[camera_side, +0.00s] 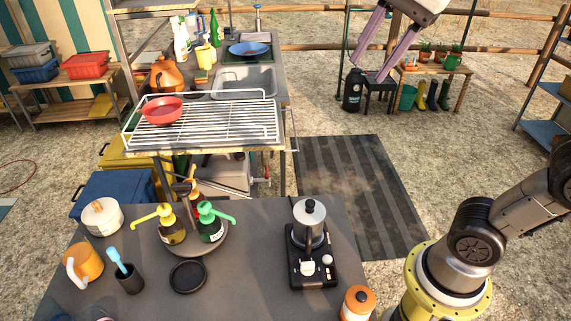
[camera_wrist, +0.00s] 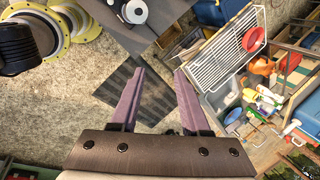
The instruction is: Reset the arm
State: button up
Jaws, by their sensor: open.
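My gripper (camera_side: 388,48) is at the top right of the side view, raised above the ground beyond the striped mat. Its two long mauve fingers point down and stand apart with nothing between them. In the wrist view my gripper (camera_wrist: 158,80) also shows open and empty, with the mat and bare ground far below. Nothing touches the fingers.
A wire rack (camera_side: 220,122) with a red bowl (camera_side: 162,110) stands by the sink. The striped mat (camera_side: 360,190) is clear.

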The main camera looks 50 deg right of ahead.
jog(key=s+f+n, duration=0.4)
jog(key=f+n, duration=0.4)
jog(key=s+d+f+n+t, duration=0.1)
jog(key=s+f+n, duration=0.2)
jog(key=f+n, duration=0.5)
jog(key=shift+s+d+f+n, duration=0.25)
jog(key=shift+s+d+n, duration=0.1)
jog(key=shift+n, duration=0.45)
